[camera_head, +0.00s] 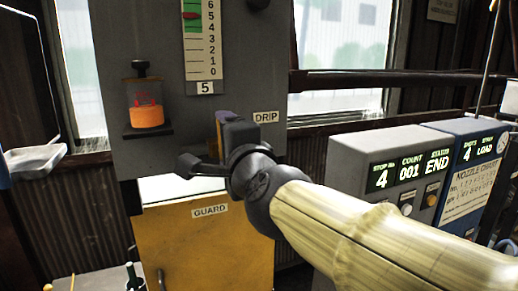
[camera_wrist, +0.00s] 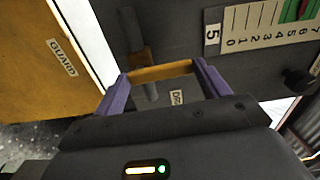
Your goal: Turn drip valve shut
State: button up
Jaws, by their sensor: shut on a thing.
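The drip valve shows in the wrist view as a flat orange-brown handle (camera_wrist: 160,72) spanning the gap between the two purple fingertips of my gripper (camera_wrist: 163,77). The fingers touch its two ends and are shut on it. A dark grey bar (camera_wrist: 137,32) crosses the panel at the handle. The DRIP label (camera_wrist: 177,97) is partly visible between the fingers. In the head view my gripper (camera_head: 222,130) is at the grey panel, left of the DRIP label (camera_head: 266,117). My wrist and fingers hide most of the valve there.
A jar of orange liquid (camera_head: 146,115) stands on a small shelf left of my gripper. A level scale (camera_head: 201,40) is above. The yellow GUARD door (camera_head: 190,250) is below. Control boxes with lit displays (camera_head: 405,170) stand to the right, near my arm.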

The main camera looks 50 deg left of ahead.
jog(key=shift+w+m, duration=0.15)
jog(key=shift+m, duration=0.15)
jog(key=o, duration=1.4)
jog(key=b+v, duration=0.9)
jog(key=v, duration=0.3)
